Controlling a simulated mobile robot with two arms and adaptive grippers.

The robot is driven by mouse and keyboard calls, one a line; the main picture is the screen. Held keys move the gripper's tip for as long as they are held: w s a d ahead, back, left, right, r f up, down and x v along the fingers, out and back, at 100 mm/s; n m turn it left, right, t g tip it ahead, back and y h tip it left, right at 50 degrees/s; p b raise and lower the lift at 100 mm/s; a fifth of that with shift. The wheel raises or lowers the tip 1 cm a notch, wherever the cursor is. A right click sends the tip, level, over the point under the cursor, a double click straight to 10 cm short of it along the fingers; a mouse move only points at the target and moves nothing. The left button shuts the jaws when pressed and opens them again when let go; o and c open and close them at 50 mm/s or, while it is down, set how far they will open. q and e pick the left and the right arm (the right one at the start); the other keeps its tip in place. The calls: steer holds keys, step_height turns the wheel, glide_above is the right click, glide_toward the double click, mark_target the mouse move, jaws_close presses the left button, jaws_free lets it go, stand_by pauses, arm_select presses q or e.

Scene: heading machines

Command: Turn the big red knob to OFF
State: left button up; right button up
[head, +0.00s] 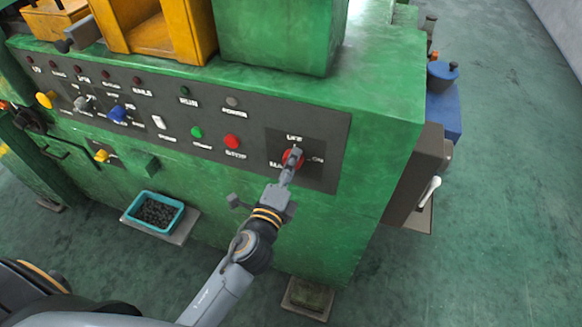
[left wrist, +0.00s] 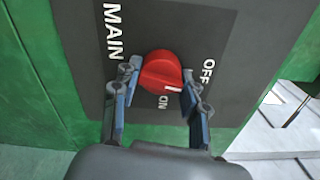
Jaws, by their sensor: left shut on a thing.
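The big red knob (head: 291,158) is on the dark panel at the right end of the green machine's front, by the labels OFF, MAIN and ON. My left gripper (head: 289,168) reaches up to it from below and partly covers it in the head view. In the left wrist view the red knob (left wrist: 161,72) sits between the two fingers of my left gripper (left wrist: 160,88), which is shut on it. The knob's short white mark points right, near ON and below OFF. My right gripper is not in view.
The control panel (head: 262,108) carries a green button (head: 196,132), a red STOP button (head: 232,142) and several smaller switches to the left. A teal bin of dark parts (head: 155,213) stands low at the left. The floor at the right (head: 500,200) is clear.

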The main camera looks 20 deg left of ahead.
arm_select(q)
steer(key=shift+n, duration=1.2)
steer(key=o, duration=1.1)
steer(key=shift+o, duration=0.2)
steer(key=s, duration=0.7)
steer(key=shift+s+a, duration=0.15)
steer(key=shift+s, duration=0.1)
